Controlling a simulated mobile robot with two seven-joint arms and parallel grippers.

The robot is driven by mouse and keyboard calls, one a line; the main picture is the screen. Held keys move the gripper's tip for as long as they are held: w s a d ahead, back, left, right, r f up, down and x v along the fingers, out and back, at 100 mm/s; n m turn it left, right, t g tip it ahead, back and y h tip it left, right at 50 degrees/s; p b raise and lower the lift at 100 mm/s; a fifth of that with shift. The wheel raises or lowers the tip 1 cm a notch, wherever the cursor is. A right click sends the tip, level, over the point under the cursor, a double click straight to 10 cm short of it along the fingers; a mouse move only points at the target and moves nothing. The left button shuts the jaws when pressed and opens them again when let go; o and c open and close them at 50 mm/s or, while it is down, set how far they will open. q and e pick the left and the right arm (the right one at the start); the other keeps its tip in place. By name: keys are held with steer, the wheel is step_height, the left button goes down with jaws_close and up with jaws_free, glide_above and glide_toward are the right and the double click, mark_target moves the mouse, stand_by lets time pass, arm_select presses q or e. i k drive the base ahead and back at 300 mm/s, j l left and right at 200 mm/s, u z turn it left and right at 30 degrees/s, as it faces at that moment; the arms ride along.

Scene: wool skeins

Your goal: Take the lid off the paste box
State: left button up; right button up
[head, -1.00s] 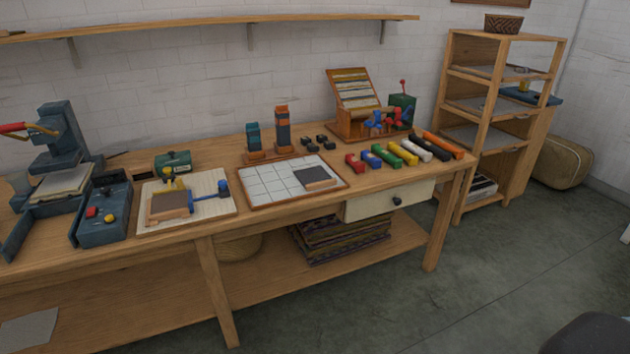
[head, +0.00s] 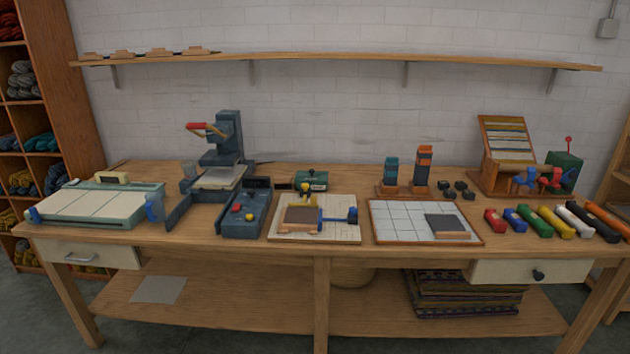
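I cannot tell for certain which thing is the paste box. A wide, low teal box (head: 155,190) stands at the left end of the bench, with a cream panelled top (head: 95,204), a cream handle piece at its back and blue parts at two corners. A small dark green box (head: 312,181) with a pale label lies behind the cream board near the middle. Another green box (head: 564,172) with a red-knobbed rod stands at the far right. Neither of my grippers is in view.
A blue-grey press (head: 228,140) with a red-handled lever stands left of centre, beside a blue control box (head: 244,210). A cream board (head: 343,233), a white gridded tray (head: 391,223) and several coloured bars fill the front right. A shelf (head: 330,61) runs above.

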mark_target(312, 175)
steer(key=i+j+z, duration=0.15)
steer(key=z, duration=0.7)
steer(key=i+j+z, duration=0.1)
steer(key=j+z, duration=0.2)
steer(key=j, duration=0.15)
steer(key=j+z, duration=0.3)
steer(key=j, duration=0.15)
steer(key=i+j+z, duration=0.1)
steer(key=j, duration=0.85)
steer(key=j+z, duration=0.1)
steer(key=j, duration=0.9)
